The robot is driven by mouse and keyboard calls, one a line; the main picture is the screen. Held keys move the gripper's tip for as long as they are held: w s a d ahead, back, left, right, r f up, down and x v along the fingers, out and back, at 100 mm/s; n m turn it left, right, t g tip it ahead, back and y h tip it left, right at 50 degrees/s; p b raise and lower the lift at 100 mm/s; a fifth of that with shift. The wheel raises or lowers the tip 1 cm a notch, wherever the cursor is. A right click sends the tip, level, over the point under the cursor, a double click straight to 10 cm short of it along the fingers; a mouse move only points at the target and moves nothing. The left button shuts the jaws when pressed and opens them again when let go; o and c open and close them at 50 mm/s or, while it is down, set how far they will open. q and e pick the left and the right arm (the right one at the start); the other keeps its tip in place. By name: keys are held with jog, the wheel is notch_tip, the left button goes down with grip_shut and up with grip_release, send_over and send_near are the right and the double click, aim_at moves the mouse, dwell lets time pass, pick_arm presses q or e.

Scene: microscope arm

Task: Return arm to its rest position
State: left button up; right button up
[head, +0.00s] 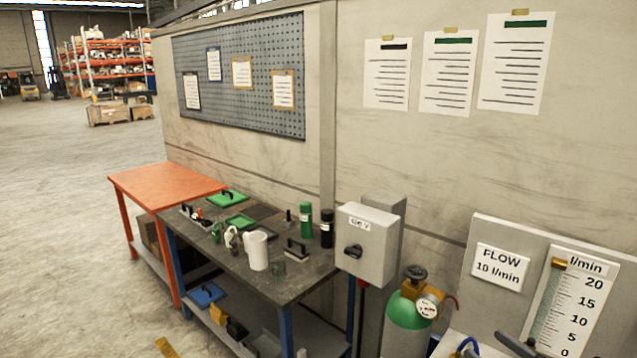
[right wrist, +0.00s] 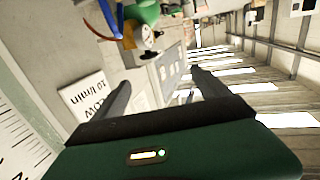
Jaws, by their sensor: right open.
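My right gripper (head: 518,342) shows only in part at the bottom right edge of the head view, as dark finger pieces in front of the flow panel. In the right wrist view, the two dark fingers of the right gripper (right wrist: 163,95) stand wide apart with nothing between them. The green gripper body fills the bottom of that view. No microscope shows in either view. My left gripper is not in view.
A flow board (head: 480,236) with a scale (head: 575,305) stands at the right. A green gas cylinder (head: 408,322) with a gauge (head: 427,308) is left of it, below a grey switch box (head: 367,243). A cluttered workbench (head: 200,252) and an orange table (head: 160,183) stand along the wall.

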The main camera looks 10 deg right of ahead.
jog(key=w+a+f+m+g+h, duration=0.2)
jog(key=w+a+f+g+h, duration=0.3)
jog(key=a, duration=0.3)
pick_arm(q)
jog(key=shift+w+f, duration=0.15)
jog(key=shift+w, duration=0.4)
pick_arm(e)
jog(key=s+a+f+m+g, duration=0.1)
jog(key=s+a+f+g, duration=0.2)
jog(key=s+a, duration=0.6)
jog(key=s+a+f+g, duration=0.4)
jog(key=s+a+g, duration=0.2)
jog(key=s, duration=0.7)
jog(key=a, duration=0.2)
jog(key=shift+s+a+f+m+h, duration=0.2)
jog(key=shift+s+a+m+h, duration=0.1)
jog(key=shift+a+m+h, duration=0.1)
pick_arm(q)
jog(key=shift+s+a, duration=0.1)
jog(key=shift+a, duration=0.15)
pick_arm(e)
jog(key=shift+a, duration=0.2)
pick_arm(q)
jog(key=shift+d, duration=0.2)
pick_arm(e)
jog(key=shift+w+d, duration=0.1)
jog(key=shift+d, duration=0.1)
